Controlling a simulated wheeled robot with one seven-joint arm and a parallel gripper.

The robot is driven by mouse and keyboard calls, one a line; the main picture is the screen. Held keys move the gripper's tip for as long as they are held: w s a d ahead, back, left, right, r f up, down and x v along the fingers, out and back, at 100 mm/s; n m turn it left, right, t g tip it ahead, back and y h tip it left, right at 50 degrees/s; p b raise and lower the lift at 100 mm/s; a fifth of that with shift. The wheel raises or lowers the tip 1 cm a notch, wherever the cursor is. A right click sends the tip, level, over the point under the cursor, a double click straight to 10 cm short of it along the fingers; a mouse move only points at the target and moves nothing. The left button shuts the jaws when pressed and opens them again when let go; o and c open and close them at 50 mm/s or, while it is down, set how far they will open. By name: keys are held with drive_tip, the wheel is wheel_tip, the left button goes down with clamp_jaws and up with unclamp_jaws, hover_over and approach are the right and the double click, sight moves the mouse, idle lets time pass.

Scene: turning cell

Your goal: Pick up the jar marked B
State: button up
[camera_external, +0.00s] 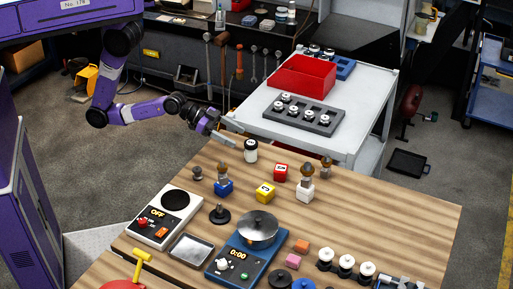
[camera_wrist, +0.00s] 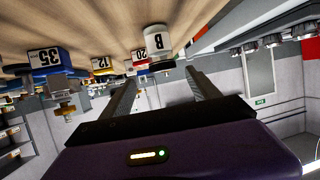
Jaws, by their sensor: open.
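The jar marked B (camera_wrist: 158,40) is white with a black letter; the wrist view shows it upside down, just beyond the fingertips and roughly between them. In the outside view the jar (camera_external: 251,155) stands upright near the far edge of the wooden table (camera_external: 425,215), with a dark lid and a white body. My gripper (camera_external: 234,139) is beside it on the left, at about lid height or a little above. In the wrist view the gripper (camera_wrist: 160,75) has its two fingers apart with nothing between them. I cannot tell the exact gap to the jar.
Behind is a grey cart (camera_external: 345,148) with a red bin (camera_external: 302,77).

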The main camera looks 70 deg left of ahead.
sight(246, 141)
drive_tip(key=shift+w+d+f, duration=0.15)
drive_tip(key=shift+f, duration=0.05)
drive_tip(key=shift+a+p+x, duration=0.1)
drive_tip(key=shift+p+x, duration=0.35)
drive_tip(key=shift+x, duration=1.35)
drive_tip(key=shift+a+p+x, duration=0.15)
drive_tip(key=shift+p+x, duration=0.3)
drive_tip(key=shift+x, duration=1.3)
drive_tip(key=shift+w, duration=0.2)
drive_tip(key=c, duration=1.5)
